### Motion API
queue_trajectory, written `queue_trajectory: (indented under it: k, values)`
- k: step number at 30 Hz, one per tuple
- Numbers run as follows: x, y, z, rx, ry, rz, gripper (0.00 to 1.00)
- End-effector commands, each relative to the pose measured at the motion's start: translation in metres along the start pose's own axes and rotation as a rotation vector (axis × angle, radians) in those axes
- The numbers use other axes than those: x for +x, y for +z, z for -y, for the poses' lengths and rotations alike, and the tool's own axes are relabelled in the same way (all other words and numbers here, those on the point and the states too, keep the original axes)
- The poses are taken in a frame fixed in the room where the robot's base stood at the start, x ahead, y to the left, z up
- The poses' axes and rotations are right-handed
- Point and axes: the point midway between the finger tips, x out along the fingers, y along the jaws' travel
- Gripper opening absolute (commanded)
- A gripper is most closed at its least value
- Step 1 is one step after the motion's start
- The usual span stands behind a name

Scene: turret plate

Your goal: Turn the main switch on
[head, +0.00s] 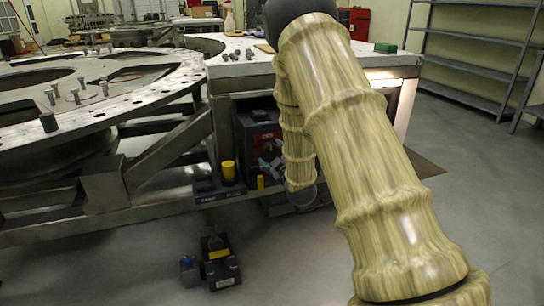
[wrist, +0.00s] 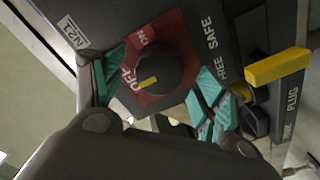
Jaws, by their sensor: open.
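The main switch is a round black knob (wrist: 158,68) with a yellow mark, on a red plate lettered ON and OFF. The yellow mark lies on the side of the knob towards OFF. The red plate is on the front of a dark box (head: 246,130) under the steel table; my arm hides part of that box in the head view. My gripper (wrist: 160,90) is open, with one teal pad on either side of the knob in the wrist view. Contact with the knob cannot be told. In the head view my gripper (head: 273,165) is small, in front of the box.
A yellow handle (wrist: 278,66) and a dark part lettered PLUG stand right of the knob. A yellow cylinder (head: 228,171) sits on a dark block left of my gripper. A steel turret plate (head: 150,95) is at left.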

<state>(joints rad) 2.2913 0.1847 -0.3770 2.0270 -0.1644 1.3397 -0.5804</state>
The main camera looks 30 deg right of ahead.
Motion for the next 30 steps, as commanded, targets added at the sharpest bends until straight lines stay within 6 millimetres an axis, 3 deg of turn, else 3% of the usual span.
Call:
queue_trajectory:
  k: [6, 16, 17, 24, 30]
  values:
    - [0.017, 0.001, 0.000, 0.000, 0.000, 0.000, 0.72]
    - [0.020, 0.000, 0.000, 0.000, 0.000, 0.000, 0.72]
    - [0.020, 0.000, 0.000, 0.000, 0.000, 0.000, 0.71]
    - [0.020, 0.000, 0.000, 0.000, 0.000, 0.000, 0.27]
    - [0.020, 0.000, 0.000, 0.005, 0.000, 0.000, 0.27]
